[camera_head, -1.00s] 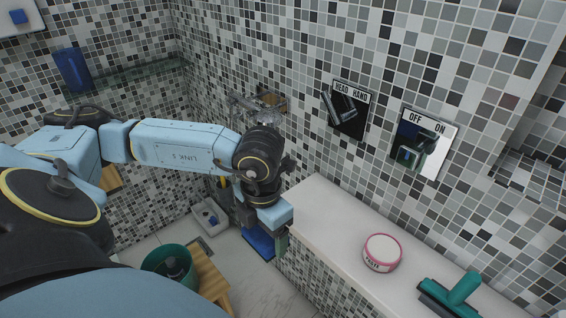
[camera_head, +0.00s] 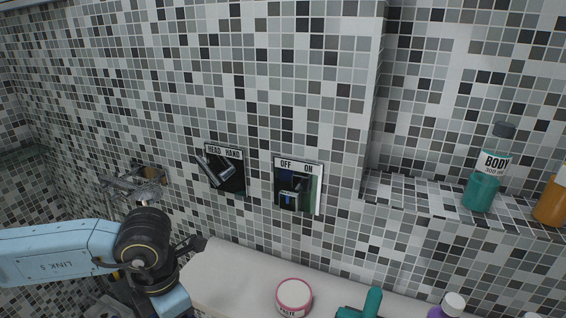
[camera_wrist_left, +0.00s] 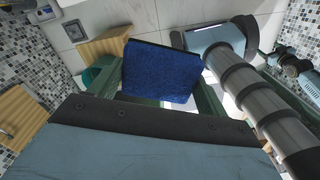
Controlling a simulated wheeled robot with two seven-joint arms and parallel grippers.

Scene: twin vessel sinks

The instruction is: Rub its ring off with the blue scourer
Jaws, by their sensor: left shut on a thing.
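My left gripper (camera_wrist_left: 160,88) is shut on the blue scourer (camera_wrist_left: 160,68), a flat, rough dark-blue pad between its green fingers in the left wrist view. In the head view only my left wrist shows at lower left, beside the pale counter; the gripper's fingers and the scourer are out of that frame. I see no ring mark in either current view. My right gripper is not in view.
A pink-rimmed paste tub (camera_head: 293,295) and a teal-handled tool (camera_head: 365,305) sit on the pale counter (camera_head: 225,277). Wall controls read HEAD/HAND (camera_head: 222,168) and OFF/ON (camera_head: 298,186). A teal BODY bottle (camera_head: 483,180) and an orange bottle (camera_head: 551,203) stand on a tiled ledge.

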